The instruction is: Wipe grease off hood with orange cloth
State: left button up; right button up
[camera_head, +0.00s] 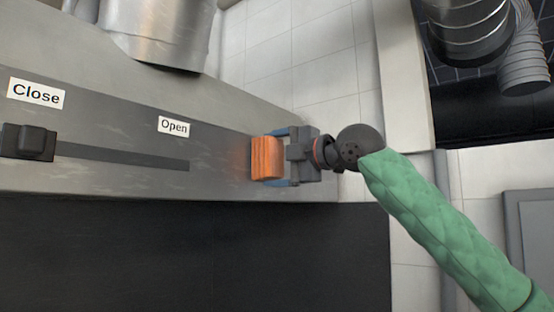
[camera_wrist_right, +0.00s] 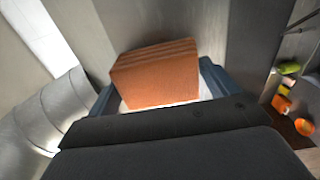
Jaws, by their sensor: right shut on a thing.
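The orange cloth (camera_head: 267,158) is a thick folded block at the right end of the hood's front face. My right gripper (camera_head: 277,158) is shut on it, with a blue finger on each side. The cloth also fills the middle of the right wrist view (camera_wrist_right: 157,76). The hood (camera_head: 100,115) is a long grey metal panel, and the cloth is against or very close to it; contact cannot be told exactly. Faint pale smears (camera_head: 95,118) show on its face. My left gripper is not in view.
A dark slider knob (camera_head: 28,142) sits at the left end of a slot, by a "Close" label (camera_head: 36,93); an "Open" label (camera_head: 174,127) is further right. Metal ducts (camera_head: 165,30) rise above. Several colourful items (camera_wrist_right: 287,95) lie at right in the wrist view.

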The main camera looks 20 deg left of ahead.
aim_at(283, 161)
jog(key=shift+w+a, duration=0.1)
jog(key=shift+a, duration=0.2)
jog(key=shift+w, duration=0.1)
jog(key=shift+w+d, duration=0.4)
jog(key=shift+w, duration=0.5)
jog(key=shift+w+d, duration=0.35)
jog(key=shift+w, duration=0.5)
jog(key=shift+w+a, duration=0.1)
jog(key=shift+s+a+b, duration=0.1)
jog(key=shift+s+a, duration=0.15)
jog(key=shift+s, duration=0.4)
jog(key=shift+s+a+b, duration=0.15)
jog(key=shift+s+a, duration=0.05)
jog(key=shift+s, duration=0.4)
jog(key=shift+s+a+b, duration=0.1)
jog(key=shift+s+a, duration=0.15)
jog(key=shift+s, duration=0.4)
jog(key=shift+s+d, duration=0.1)
jog(key=shift+d, duration=0.05)
jog(key=shift+v, duration=2.75)
